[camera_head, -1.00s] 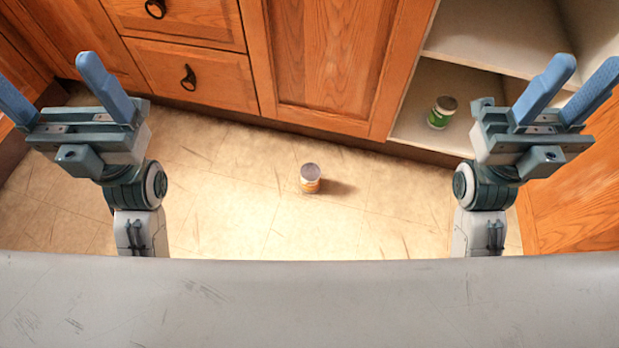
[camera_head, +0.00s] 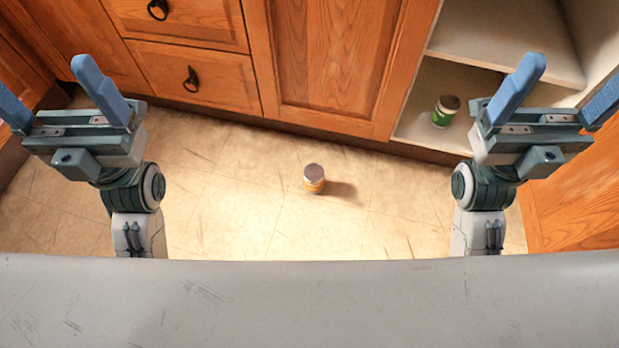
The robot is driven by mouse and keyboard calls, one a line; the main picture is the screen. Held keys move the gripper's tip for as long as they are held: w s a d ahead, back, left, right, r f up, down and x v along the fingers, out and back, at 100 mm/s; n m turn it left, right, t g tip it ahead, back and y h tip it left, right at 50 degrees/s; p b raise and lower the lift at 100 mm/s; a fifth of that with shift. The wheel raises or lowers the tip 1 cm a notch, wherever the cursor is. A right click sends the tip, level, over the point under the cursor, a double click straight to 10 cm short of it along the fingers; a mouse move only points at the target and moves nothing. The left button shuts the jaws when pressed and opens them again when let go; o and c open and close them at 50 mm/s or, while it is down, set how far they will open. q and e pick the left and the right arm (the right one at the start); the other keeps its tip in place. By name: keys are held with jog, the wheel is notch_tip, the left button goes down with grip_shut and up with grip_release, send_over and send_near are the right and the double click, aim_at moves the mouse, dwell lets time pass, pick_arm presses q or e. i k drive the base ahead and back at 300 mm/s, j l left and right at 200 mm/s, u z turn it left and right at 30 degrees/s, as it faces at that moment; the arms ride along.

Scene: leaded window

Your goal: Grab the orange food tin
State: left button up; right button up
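The orange food tin (camera_head: 314,184) stands upright on the floor, near the middle of the view, with a pale metal lid and an orange label. My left gripper (camera_head: 48,90) is raised at the left, open and empty, well apart from the tin. My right gripper (camera_head: 562,88) is raised at the right, open and empty, also well apart from the tin. The outer fingers of both grippers are partly cut off by the picture edges.
A green tin (camera_head: 442,117) stands on the bottom shelf of an open cabinet (camera_head: 425,95) at the right. Wooden drawers (camera_head: 195,70) and a closed door (camera_head: 325,60) run along the back. The tiled floor (camera_head: 240,205) around the orange tin is clear.

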aim_at(315, 173)
jog(key=j, duration=0.9)
jog(key=i+j, duration=0.1)
jog(key=j, duration=0.8)
